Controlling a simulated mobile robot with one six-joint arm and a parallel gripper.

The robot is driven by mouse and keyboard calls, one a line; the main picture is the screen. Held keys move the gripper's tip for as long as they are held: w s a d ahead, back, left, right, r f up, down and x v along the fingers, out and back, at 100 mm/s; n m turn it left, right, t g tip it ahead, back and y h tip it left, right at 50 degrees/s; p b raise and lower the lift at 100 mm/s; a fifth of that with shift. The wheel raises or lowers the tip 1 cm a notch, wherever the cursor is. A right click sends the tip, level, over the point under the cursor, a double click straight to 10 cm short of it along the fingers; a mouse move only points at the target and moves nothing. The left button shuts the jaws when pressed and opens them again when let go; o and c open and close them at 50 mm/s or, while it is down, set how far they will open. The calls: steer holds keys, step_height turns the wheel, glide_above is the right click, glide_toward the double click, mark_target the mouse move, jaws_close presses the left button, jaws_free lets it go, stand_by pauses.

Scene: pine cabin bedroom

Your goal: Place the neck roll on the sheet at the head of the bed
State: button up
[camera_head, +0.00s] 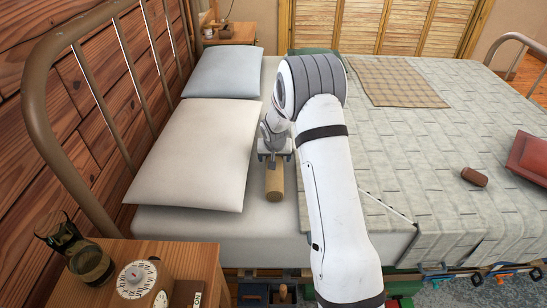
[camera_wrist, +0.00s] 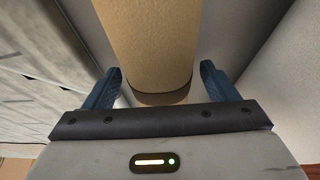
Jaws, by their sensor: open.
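A tan neck roll (camera_head: 274,183) lies on the white sheet (camera_head: 228,220) at the head of the bed, beside the near pillow. In the wrist view the neck roll (camera_wrist: 160,45) reaches from the top edge down to a dark-rimmed end between my fingers. My gripper (camera_head: 274,160) is over the far end of the roll. In the wrist view my gripper (camera_wrist: 165,85) is open, with a blue finger on each side of the roll and a visible gap at both sides. Part of the bed beyond is hidden by my arm.
Two pillows, a near white one (camera_head: 200,150) and a far grey one (camera_head: 224,72), lie by the metal headboard. A grey-green quilt (camera_head: 430,150) holds a brown roll (camera_head: 474,177), red cushion (camera_head: 530,158) and checked blanket (camera_head: 396,82). A nightstand (camera_head: 190,255) with a timer stands in front.

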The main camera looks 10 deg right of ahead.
steer(key=p+v, duration=0.1)
steer(key=v, duration=1)
steer(key=shift+r+p, duration=0.1)
steer(key=shift+p, duration=0.25)
steer(key=shift+s+r, duration=0.3)
steer(key=shift+r, duration=0.3)
steer(key=s+r+g, duration=0.1)
steer(key=s+r, duration=0.3)
steer(key=s, duration=0.7)
steer(key=s+r+n, duration=0.1)
steer(key=s+r, duration=0.3)
steer(key=s, duration=0.8)
steer(key=s+r+n+g, duration=0.1)
steer(key=s+r, duration=0.3)
steer(key=s, duration=0.7)
steer(key=shift+s+d+r+g+y, duration=0.15)
steer(key=shift+s+r+g+y, duration=0.15)
steer(key=shift+s+r+y, duration=0.1)
